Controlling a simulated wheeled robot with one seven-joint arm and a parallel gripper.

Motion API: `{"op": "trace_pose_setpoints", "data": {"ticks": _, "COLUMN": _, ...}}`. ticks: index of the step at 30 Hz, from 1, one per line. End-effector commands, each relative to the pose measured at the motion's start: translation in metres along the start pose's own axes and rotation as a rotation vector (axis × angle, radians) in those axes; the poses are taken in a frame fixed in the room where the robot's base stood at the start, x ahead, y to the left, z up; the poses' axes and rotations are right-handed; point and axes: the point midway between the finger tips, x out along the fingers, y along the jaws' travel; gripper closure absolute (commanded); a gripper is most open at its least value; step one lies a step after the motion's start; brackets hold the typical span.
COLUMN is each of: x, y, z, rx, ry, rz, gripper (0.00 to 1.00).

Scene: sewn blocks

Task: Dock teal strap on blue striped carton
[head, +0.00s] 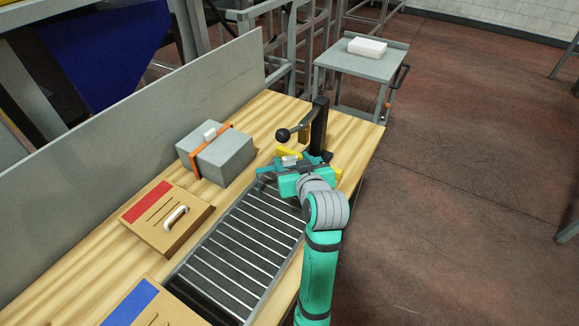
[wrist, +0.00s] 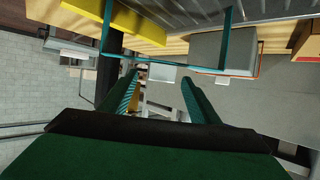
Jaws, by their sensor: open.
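The blue striped carton (head: 172,308) is cut off by the bottom edge of the head view; its blue stripe and a slot show on top. The teal strap (head: 263,174) is at the far end of the roller conveyor, partly hidden by my gripper. In the wrist view the teal strap (wrist: 227,42) spans the picture as a thin U-shaped band, with a pale block at its middle. My gripper (wrist: 158,79) is open, with a finger on either side of that pale block. I cannot tell whether the fingers touch it.
A grey box with an orange strap (head: 222,154) and a red striped carton (head: 166,218) with a white handle stand left of the roller conveyor (head: 236,254). A black post (head: 319,125) with a ball lever and yellow parts stands beside my gripper. A grey panel (head: 130,110) borders the table.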

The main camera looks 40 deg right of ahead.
Motion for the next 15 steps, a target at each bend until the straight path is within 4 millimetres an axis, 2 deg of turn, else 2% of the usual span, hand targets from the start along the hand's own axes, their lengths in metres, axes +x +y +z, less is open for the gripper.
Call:
{"op": "trace_pose_setpoints", "data": {"ticks": 3, "x": 0.0001, "y": -0.0017, "z": -0.0002, "rx": -0.001, "ry": 0.0, "rz": -0.002, "gripper": 0.44}}
{"op": "trace_pose_setpoints", "data": {"ticks": 6, "x": 0.0002, "y": -0.0026, "z": -0.0002, "rx": -0.002, "ry": 0.0, "rz": -0.004, "gripper": 0.68}}
{"op": "trace_pose_setpoints", "data": {"ticks": 9, "x": 0.0002, "y": -0.003, "z": -0.0002, "rx": -0.002, "ry": 0.0, "rz": -0.004, "gripper": 0.88}}
{"op": "trace_pose_setpoints", "data": {"ticks": 11, "x": 0.0001, "y": -0.0031, "z": -0.0002, "rx": -0.002, "ry": 0.0, "rz": -0.004, "gripper": 0.91}}
{"op": "trace_pose_setpoints", "data": {"ticks": 15, "x": 0.0001, "y": -0.0031, "z": -0.0002, "rx": -0.002, "ry": 0.0, "rz": -0.004, "gripper": 0.91}}
